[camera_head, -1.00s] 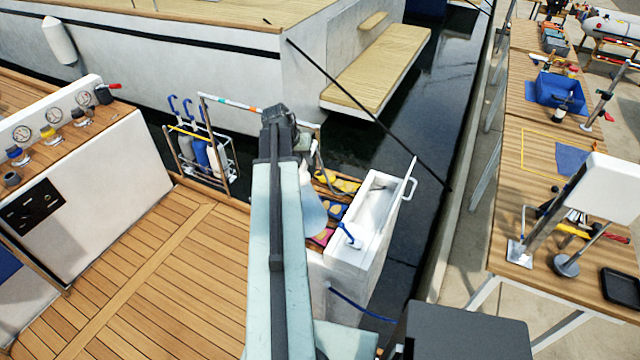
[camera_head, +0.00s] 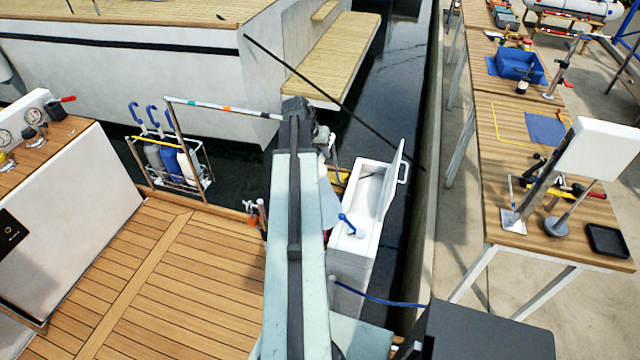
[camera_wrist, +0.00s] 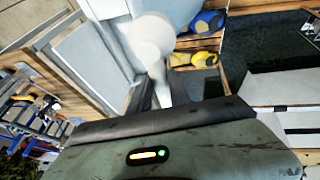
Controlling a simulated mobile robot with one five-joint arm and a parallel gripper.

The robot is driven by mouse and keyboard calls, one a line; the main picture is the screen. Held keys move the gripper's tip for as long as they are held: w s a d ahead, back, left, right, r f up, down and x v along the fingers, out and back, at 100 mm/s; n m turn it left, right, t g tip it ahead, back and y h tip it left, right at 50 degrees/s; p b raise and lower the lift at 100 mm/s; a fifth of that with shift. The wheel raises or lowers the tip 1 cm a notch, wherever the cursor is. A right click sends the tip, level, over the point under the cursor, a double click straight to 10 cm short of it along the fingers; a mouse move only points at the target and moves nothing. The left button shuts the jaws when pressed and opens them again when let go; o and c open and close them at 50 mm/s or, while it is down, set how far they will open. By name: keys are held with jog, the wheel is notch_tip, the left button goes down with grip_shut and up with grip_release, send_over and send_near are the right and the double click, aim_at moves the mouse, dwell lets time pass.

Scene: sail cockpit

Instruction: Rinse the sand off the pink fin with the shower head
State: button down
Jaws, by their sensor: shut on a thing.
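My gripper (camera_wrist: 163,92) is shut on the handle of a white shower head (camera_wrist: 150,38), its round head beyond the fingers in the wrist view. In the head view, my arm hides most of the gripper. A pale bluish cone, which looks like water spray, spreads below it. Only a thin pinkish sliver, perhaps the pink fin (camera_head: 327,222), shows beside my arm under the spray; any sand on it cannot be made out. Yellow-and-blue fins (camera_wrist: 195,60) lie on wooden slats in the wrist view.
An open white box (camera_head: 352,262) with a raised lid stands right of my arm, with a blue hose (camera_head: 375,298) near its base. A bottle rack (camera_head: 172,165) stands left at the deck edge. Dark water lies beyond. A cluttered wooden workbench (camera_head: 520,150) is on the right.

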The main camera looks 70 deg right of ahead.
jog(key=a+f+b, duration=0.1)
jog(key=f+b, duration=0.5)
jog(key=f, duration=0.1)
jog(key=s+a+f+b, duration=0.1)
jog(key=a+f+b, duration=0.1)
jog(key=f+b, duration=0.4)
jog(key=shift+s+a+f, duration=0.25)
jog(key=shift+a+f, duration=0.05)
jog(key=shift+f, duration=0.05)
jog(key=shift+r, duration=0.1)
dwell(1.3)
